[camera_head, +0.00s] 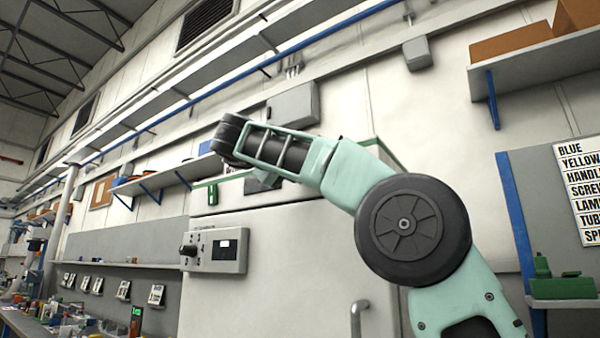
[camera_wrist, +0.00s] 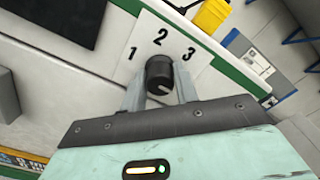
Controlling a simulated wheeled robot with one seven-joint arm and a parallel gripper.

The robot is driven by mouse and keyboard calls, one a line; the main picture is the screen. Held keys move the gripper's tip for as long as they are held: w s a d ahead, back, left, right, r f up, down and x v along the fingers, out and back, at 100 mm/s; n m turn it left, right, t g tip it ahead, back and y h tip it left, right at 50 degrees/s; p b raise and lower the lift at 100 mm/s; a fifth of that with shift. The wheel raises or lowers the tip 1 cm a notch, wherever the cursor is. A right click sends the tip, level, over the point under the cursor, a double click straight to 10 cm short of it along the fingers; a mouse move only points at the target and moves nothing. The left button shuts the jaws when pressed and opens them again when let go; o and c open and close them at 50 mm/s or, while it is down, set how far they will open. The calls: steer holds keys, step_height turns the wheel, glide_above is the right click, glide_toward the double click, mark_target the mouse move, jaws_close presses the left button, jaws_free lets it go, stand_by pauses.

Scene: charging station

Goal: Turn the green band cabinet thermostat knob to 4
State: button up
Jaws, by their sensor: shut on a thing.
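In the wrist view, the black thermostat knob (camera_wrist: 159,72) stands on a white plate (camera_wrist: 145,50) printed with 1, 2 and 3. A 4 does not show. A pale mark shows on the knob's near side, too small to read exactly. My gripper (camera_wrist: 160,88) has one finger on each side of the knob and is shut on it. A green band (camera_wrist: 228,66) runs along the cabinet edge beside the plate.
A grey control box (camera_head: 225,250) with a display and a black knob juts from the cabinet's left front. A cabinet handle (camera_head: 358,318) is low on the right. Shelves line the wall. A yellow object (camera_wrist: 211,14) lies beyond the plate in the wrist view.

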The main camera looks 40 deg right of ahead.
steer(key=shift+f, duration=0.1)
steer(key=o, duration=1)
steer(key=p+v, duration=0.1)
steer(key=v, duration=1.6)
steer(key=shift+a, duration=0.25)
